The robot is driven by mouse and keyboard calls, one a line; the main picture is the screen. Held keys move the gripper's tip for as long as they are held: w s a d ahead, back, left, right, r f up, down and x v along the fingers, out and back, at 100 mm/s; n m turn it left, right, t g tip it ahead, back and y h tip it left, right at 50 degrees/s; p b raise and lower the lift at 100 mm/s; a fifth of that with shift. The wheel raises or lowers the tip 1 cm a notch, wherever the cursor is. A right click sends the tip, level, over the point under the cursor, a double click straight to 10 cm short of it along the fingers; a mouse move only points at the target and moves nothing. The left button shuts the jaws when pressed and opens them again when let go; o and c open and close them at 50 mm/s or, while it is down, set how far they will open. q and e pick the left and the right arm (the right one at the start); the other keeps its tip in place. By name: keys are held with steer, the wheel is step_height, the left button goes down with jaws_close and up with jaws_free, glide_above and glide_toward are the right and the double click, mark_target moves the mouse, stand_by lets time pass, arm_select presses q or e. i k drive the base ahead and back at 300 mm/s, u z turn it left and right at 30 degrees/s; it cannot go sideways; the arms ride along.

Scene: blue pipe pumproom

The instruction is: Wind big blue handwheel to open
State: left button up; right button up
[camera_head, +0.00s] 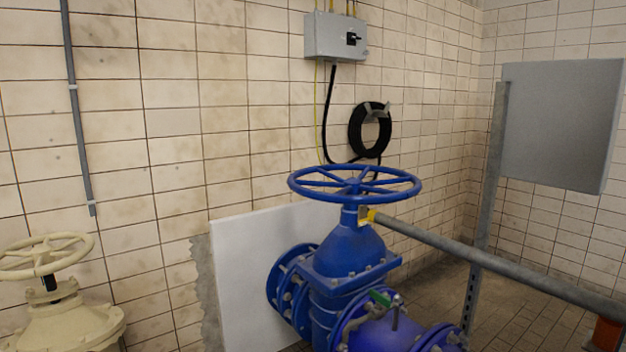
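The big blue handwheel (409,185) sits level on top of the blue valve body (349,252), in the middle of the head view. It has a round rim with several spokes meeting at a central hub. Blue flanged pipework runs from the valve towards the lower right. Neither my left nor my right gripper shows in this view, and nothing touches the wheel.
A cream handwheel (45,257) on a cream valve stands at lower left. A grey rail (480,259) runs from beside the blue valve's neck to the right, past an upright post (485,200) with a grey panel (560,125). Tiled wall stands behind.

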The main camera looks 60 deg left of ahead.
mark_target(353, 186)
steer(key=u, duration=2)
steer(key=i, duration=0.5)
steer(key=u, duration=0.2)
